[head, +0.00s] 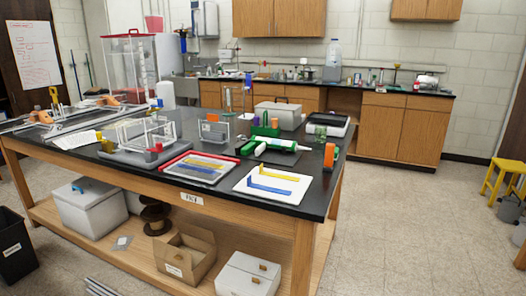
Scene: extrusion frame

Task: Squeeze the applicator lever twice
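What looks like the applicator (280,145), a white tube with green parts, lies on its side on the black worktop (316,196), right of the middle. A green piece (259,149) sits at its left end; I cannot tell whether this is the lever. The lever's position is too small to make out. Neither of my grippers is in view, and nothing visible touches the applicator.
A white board with blue and yellow strips (247,187) and a red-edged tray (172,166) lie near the front edge. A clear frame on a grey base (113,155) stands left. An orange clamp (329,156) is at the right edge.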

